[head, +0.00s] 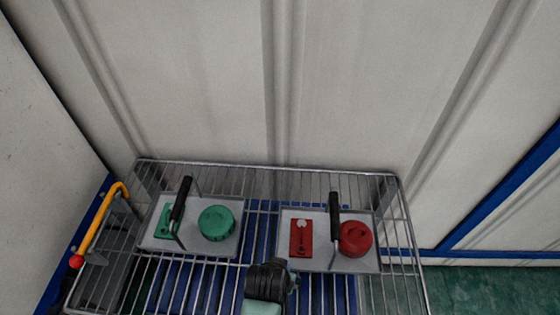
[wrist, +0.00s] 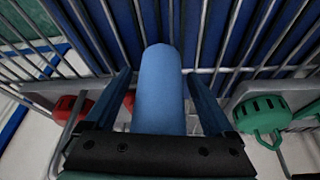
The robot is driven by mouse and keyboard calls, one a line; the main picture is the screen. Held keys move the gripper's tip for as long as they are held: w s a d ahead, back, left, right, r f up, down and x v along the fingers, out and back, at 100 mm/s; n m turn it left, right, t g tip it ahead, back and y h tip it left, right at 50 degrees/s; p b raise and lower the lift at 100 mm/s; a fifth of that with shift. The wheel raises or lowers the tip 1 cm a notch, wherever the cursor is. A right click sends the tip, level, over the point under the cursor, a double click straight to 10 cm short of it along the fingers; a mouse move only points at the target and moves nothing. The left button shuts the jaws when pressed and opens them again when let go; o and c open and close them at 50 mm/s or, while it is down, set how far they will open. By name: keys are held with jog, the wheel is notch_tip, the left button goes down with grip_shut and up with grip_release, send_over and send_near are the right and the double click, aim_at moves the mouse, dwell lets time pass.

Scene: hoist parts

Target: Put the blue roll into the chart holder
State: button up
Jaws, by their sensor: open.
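The blue roll (wrist: 159,90) is a plain blue cylinder in the middle of the wrist view. It lies between the two dark fingers of my gripper (wrist: 158,95), which are open on either side of it. Whether either finger touches it, I cannot tell. In the head view my gripper (head: 270,282) is a dark shape at the bottom, over the front of the wire rack; its fingers and the roll cannot be made out there. I can make out no chart holder in either view.
The wire rack (head: 262,180) carries two grey trays. The left tray (head: 154,240) holds green parts (head: 216,220) and a black-handled tool; the right tray (head: 367,263) holds red parts (head: 355,238) and another. A yellow hooked bar (head: 98,218) stands at left. A ribbed wall (head: 340,80) rises behind.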

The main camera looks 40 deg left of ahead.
jog(key=shift+r, duration=0.2)
jog(key=v, duration=1.2)
